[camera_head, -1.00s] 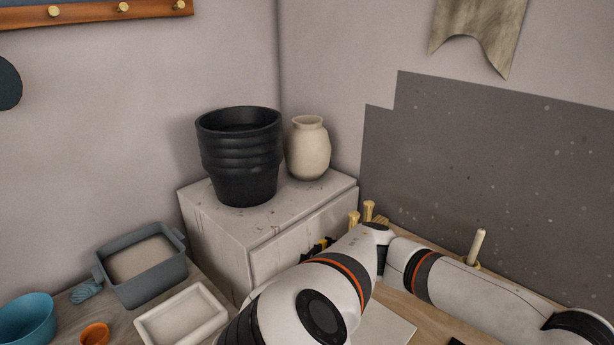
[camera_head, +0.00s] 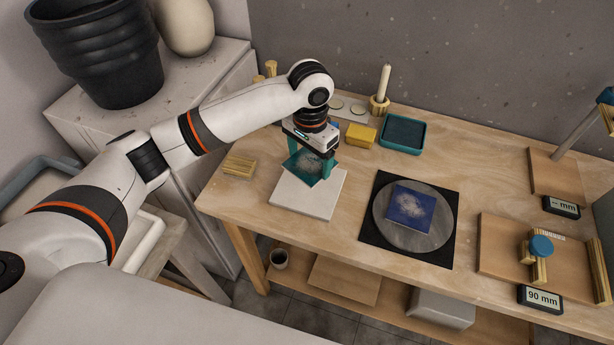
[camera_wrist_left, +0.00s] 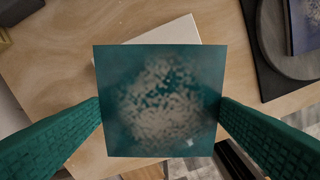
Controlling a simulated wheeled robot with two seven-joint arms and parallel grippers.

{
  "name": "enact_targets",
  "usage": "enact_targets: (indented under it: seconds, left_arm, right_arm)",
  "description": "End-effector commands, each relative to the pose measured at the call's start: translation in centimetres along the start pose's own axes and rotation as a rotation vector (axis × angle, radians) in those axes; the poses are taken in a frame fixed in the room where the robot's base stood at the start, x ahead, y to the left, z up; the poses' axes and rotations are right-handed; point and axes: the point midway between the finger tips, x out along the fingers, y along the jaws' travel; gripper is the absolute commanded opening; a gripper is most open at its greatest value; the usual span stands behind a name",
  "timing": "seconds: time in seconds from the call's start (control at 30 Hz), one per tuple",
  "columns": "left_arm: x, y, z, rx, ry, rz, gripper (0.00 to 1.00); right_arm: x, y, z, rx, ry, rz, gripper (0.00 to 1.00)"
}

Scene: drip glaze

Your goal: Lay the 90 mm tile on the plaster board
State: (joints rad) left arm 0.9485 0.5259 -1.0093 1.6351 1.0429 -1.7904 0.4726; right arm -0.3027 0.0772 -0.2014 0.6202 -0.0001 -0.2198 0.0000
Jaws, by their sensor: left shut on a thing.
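A teal tile with a pale speckled patch (camera_head: 304,169) is held between the green fingers of my left gripper (camera_head: 309,164). It also shows in the left wrist view (camera_wrist_left: 160,100), gripped at its two side edges. The white plaster board (camera_head: 305,205) lies on the table, and the tile is over its back part, seemingly a little above it. In the left wrist view the board (camera_wrist_left: 180,32) is mostly hidden behind the tile. A blue speckled tile (camera_head: 410,207) lies on a grey round disc (camera_head: 385,226). My right gripper is not in view.
A wooden block (camera_head: 239,165) lies left of the board. A yellow block (camera_head: 361,136), a teal tray (camera_head: 403,134) and a candle-like stick (camera_head: 383,82) stand behind. At right, a gauge display (camera_head: 541,298) reads 90 mm. Bare table lies between board and disc.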

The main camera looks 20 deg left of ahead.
Motion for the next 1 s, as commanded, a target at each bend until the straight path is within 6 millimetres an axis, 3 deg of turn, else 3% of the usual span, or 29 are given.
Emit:
enact_targets:
  seconds: [0.5,0.9,0.93,1.0]
  left_arm:
    - [6.7,0.0,-0.1,-0.003,-0.001,0.0,0.54]
    - [7.3,0.1,-0.1,-0.003,-0.001,0.0,0.54]
    - [7.3,0.1,-0.1,-0.003,-0.001,0.0,0.83]
    - [7.3,0.1,-0.1,-0.003,-0.002,0.0,0.95]
  right_arm:
    - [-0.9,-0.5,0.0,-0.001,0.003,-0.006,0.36]
    - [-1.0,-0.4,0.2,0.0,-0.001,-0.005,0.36]
    - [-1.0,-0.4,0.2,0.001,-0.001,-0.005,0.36]
    - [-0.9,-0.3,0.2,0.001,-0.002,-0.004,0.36]
